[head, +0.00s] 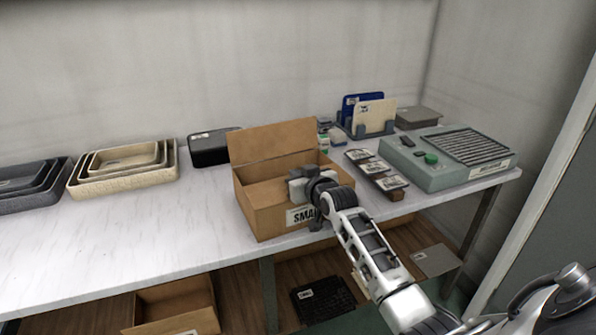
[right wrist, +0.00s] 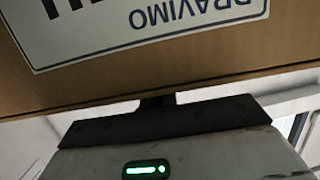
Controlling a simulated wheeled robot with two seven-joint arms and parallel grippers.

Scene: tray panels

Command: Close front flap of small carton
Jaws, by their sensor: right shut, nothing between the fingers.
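The small carton (head: 262,214) is a brown box on the white table, its label partly covered by my right arm. Its back flap (head: 272,141) stands up and its top is open. Label print shows upside down on a cardboard panel (right wrist: 200,72) in the right wrist view; whether this is the front wall or a flap hanging over it I cannot tell. My right gripper (head: 316,223) is at the carton's front right, and its shut fingers (right wrist: 157,103) show close to that panel. Contact is unclear. My left gripper is not in view.
A dark box (head: 210,148) stands behind the carton and nested beige trays (head: 124,168) stand left. An open box (head: 172,308) sits below.

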